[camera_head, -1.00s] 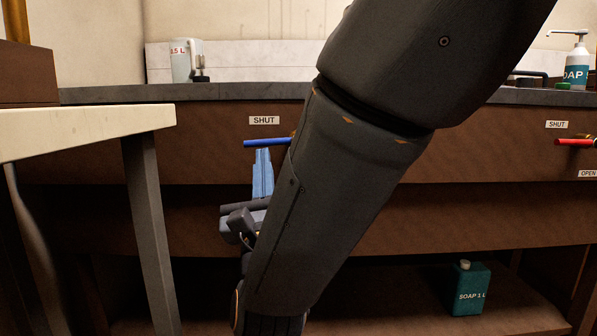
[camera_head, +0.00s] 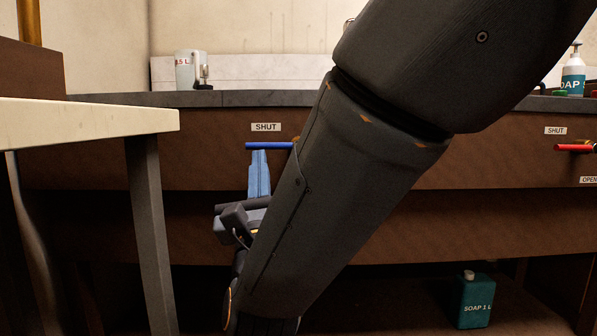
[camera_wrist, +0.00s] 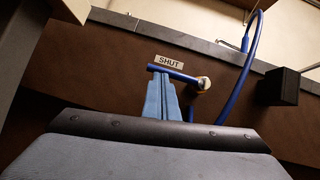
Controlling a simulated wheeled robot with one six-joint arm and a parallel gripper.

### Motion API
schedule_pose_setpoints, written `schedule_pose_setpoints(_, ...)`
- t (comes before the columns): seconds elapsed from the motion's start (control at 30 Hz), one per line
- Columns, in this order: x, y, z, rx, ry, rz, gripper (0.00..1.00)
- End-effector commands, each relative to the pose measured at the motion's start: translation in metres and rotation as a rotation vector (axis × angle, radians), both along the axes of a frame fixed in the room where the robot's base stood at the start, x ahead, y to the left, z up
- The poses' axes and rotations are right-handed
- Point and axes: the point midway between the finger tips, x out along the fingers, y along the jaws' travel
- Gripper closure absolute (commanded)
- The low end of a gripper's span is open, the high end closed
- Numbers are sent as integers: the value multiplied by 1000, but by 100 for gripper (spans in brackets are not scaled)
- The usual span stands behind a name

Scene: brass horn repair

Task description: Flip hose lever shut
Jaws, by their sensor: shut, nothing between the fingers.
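The hose lever (camera_head: 268,146) is a blue bar lying about level on the brown counter front, below a white SHUT label (camera_head: 265,127). My forearm hides its right end in the head view. In the wrist view the lever (camera_wrist: 172,71) runs from a pale round pivot, with a blue hose (camera_wrist: 243,72) close by. My gripper (camera_head: 259,154) has light blue fingers, shut and empty, pointing up with the tips just under the lever's left part. In the wrist view the gripper's tips (camera_wrist: 160,78) meet the lever's lower edge; I cannot tell whether they touch.
A red lever (camera_head: 574,148) sits at the far right between SHUT and OPEN labels. A pale-topped table (camera_head: 80,117) stands close on the left. A jug (camera_head: 185,70) and a soap bottle (camera_head: 573,75) stand on the counter; a teal soap container (camera_head: 475,301) is below.

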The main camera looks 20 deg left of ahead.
Motion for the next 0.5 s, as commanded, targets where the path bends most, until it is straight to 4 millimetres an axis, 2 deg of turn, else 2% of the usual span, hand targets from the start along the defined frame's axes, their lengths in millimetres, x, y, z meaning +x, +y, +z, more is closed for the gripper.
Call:
schedule_pose_setpoints(0.03,1,-1,-12,-4,5,-1,100)
schedule_pose_setpoints(0.27,0,-4,-40,-14,18,-6,100)
schedule_pose_setpoints(0.5,-37,-15,-64,-23,24,-5,100)
